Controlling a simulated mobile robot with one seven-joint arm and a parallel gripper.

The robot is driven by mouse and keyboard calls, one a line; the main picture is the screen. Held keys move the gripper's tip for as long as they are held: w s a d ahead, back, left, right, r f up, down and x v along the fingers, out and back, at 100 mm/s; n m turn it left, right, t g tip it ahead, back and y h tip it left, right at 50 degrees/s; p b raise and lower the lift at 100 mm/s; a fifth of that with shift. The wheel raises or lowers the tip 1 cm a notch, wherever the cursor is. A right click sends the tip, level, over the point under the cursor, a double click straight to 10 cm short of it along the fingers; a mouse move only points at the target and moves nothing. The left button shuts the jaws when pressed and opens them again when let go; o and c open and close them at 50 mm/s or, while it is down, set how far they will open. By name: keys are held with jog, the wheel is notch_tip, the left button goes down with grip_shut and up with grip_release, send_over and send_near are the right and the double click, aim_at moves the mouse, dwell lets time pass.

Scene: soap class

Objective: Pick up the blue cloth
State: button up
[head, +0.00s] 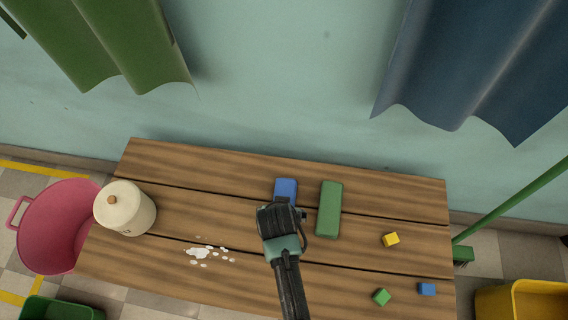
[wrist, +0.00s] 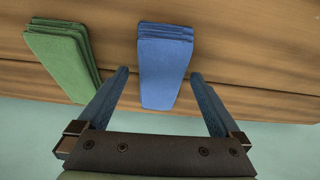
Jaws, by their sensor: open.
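The blue cloth (head: 286,187) is a folded stack lying flat on the wooden table. In the head view its near part is hidden behind my gripper (head: 281,215). In the wrist view the blue cloth (wrist: 163,65) lies ahead, between the lines of the two fingers. My gripper (wrist: 158,92) is open and empty, with a finger on either side of the cloth's lower part. I cannot tell how high the fingers are above the table. A green folded cloth (head: 329,209) lies beside the blue one, and it also shows in the wrist view (wrist: 62,60).
A pink tub (head: 58,228) stands left. A wall (head: 290,90) rises behind.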

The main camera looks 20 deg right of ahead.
jog(key=shift+w+d+f, duration=0.1)
jog(key=shift+w+f, duration=0.1)
jog(key=shift+f, duration=0.25)
jog(key=shift+c, duration=0.2)
jog(key=c, duration=1.3)
jog(key=shift+r, duration=0.1)
notch_tip(320, 180, up, 10)
jog(key=p, duration=0.4)
